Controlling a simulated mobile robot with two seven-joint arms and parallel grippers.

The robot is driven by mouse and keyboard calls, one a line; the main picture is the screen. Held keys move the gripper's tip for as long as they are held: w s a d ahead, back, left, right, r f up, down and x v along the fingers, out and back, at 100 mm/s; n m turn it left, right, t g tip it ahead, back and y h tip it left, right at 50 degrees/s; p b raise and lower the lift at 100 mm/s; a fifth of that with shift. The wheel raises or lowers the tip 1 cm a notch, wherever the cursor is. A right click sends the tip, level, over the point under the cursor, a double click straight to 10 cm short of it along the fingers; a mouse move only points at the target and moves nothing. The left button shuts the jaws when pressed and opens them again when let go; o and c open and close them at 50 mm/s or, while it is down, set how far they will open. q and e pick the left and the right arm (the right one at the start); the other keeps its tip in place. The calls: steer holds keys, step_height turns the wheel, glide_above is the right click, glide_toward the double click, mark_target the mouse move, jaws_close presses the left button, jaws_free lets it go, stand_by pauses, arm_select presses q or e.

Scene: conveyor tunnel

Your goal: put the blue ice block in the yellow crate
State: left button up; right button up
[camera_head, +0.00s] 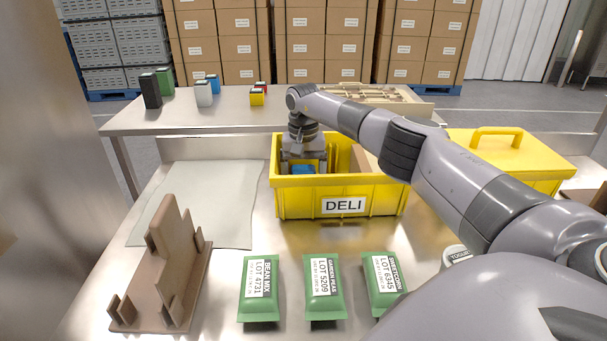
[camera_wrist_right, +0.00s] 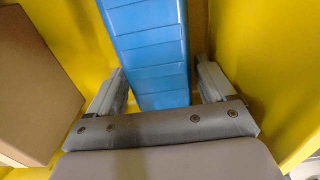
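The yellow crate (camera_head: 290,200) with a DELI label stands on the metal table, in the middle of the head view. The blue ice block (camera_wrist_right: 150,50) is inside the crate; only a small blue part shows in the head view (camera_head: 303,169). My right gripper (camera_wrist_right: 163,85) reaches down into the crate, with one finger on each side of the block's near end. Narrow gaps seem to show between the fingers and the block. In the head view, the right arm and crate wall hide most of the gripper. My left gripper is in neither view.
A brown carton (camera_wrist_right: 35,90) sits in the crate beside the gripper. A yellow lid (camera_head: 510,160) with a handle is at right. Green packs (camera_head: 325,285) and a brown stand (camera_head: 165,270) are in front. A pale mat (camera_head: 215,200) lies left of the crate.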

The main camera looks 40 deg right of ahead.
mark_target(304, 173)
step_height(304, 173, up, 12)
steer(key=shift+r, duration=0.15)
stand_by(0.5)
stand_by(0.5)
